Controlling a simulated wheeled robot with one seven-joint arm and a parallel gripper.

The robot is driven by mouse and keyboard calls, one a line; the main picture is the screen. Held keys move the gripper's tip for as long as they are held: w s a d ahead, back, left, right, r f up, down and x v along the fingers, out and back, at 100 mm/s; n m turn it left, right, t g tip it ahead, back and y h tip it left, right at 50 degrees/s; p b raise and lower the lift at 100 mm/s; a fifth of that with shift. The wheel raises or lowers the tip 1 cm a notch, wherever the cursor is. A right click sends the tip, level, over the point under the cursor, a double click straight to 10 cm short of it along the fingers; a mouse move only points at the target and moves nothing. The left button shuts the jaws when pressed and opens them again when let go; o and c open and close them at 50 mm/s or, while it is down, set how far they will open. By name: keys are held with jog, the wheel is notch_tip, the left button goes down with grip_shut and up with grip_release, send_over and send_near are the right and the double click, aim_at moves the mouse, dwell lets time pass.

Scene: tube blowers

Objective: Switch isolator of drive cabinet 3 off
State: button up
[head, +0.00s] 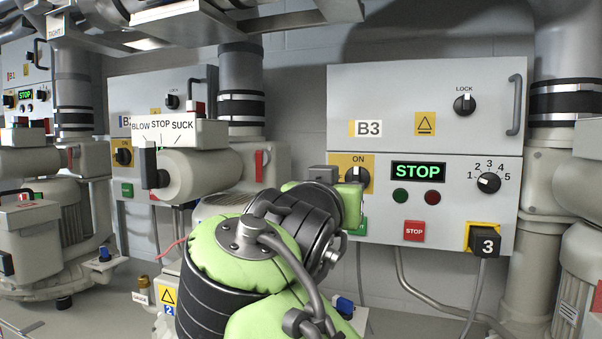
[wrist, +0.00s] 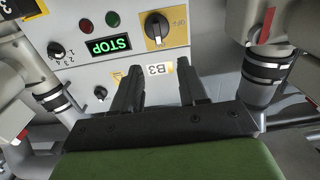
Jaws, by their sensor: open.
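Drive cabinet 3 is the grey cabinet (head: 410,152) labelled B3 (head: 368,128), with a lit green STOP display (head: 418,171). Its isolator is the black knob (head: 357,175) on a yellow plate, left of the display and partly covered by my arm. ON shows above the knob. In the wrist view, which is turned upside down, the isolator knob (wrist: 157,26) has its white mark toward the ON side; OFF shows at one side of the plate. My gripper (wrist: 158,74) is open and empty, its two fingers short of the knob and apart from it.
A selector dial (head: 489,182), a LOCK knob (head: 464,103), a red stop button (head: 414,231) and a grey handle (head: 516,104) sit on the same cabinet. A blower (head: 200,172) stands left of my arm. A vertical pipe (head: 564,90) bounds the right.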

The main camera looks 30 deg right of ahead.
jog(key=p, duration=0.4)
send_near(356, 175)
jog(key=x, duration=0.8)
jog(key=shift+r, duration=0.2)
jog(key=shift+w+d+f+b, duration=0.1)
jog(key=shift+w+d+b, duration=0.15)
jog(key=shift+b, duration=0.05)
jog(key=shift+s+a, duration=0.1)
grip_shut()
